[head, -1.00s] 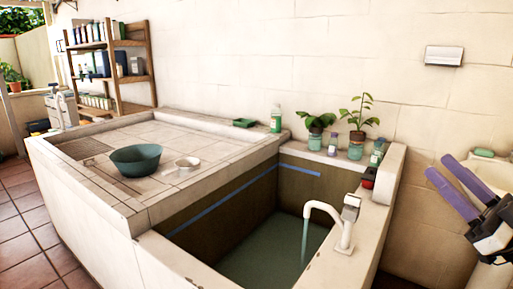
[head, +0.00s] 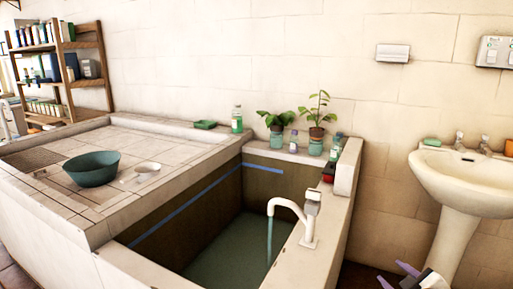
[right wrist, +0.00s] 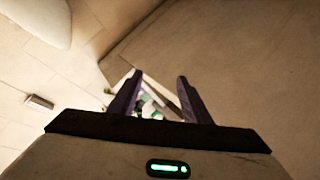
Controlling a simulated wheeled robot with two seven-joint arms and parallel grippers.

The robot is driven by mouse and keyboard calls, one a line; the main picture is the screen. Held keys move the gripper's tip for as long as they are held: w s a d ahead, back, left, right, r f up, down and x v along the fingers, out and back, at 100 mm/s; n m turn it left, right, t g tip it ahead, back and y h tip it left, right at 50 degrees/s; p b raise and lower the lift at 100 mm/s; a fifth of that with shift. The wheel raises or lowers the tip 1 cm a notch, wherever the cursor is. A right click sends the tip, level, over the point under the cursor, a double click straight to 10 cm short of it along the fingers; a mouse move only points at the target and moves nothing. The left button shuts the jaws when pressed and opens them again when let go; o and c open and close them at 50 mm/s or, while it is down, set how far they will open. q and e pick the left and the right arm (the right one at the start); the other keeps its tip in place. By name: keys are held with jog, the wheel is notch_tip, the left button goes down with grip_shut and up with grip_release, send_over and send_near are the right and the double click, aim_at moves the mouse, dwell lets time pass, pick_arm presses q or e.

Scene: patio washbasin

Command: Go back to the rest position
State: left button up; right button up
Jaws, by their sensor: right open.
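My right gripper (head: 394,275) shows at the bottom edge of the head view, right of the tap and below the white washbasin. Only its purple fingertips and a bit of its grey body are in the picture. In the right wrist view the two fingers (right wrist: 160,76) stand apart with nothing between them. Small plants and jars show blurred in the distance beyond the fingers. My left gripper is in neither view.
A water-filled basin (head: 215,262) with a running white tap (head: 308,225) lies left of my right gripper. A pedestal washbasin (head: 462,185) stands at the right.

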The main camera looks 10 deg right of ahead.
jog(key=s+a+f+m+g+y, duration=0.1)
jog(key=s+a+f+y, duration=0.1)
jog(key=s+a+f, duration=0.6)
jog(key=s+a+f+g+y, duration=0.2)
jog(key=s+a+f, duration=0.4)
jog(key=a, duration=0.5)
jog(key=s+a+m+g+y+p, duration=0.1)
jog(key=s+a+m, duration=0.1)
jog(key=s+a, duration=1)
jog(key=shift+s+a+f+y, duration=0.25)
jog(key=shift+a+f+y, duration=0.05)
jog(key=shift+f, duration=0.05)
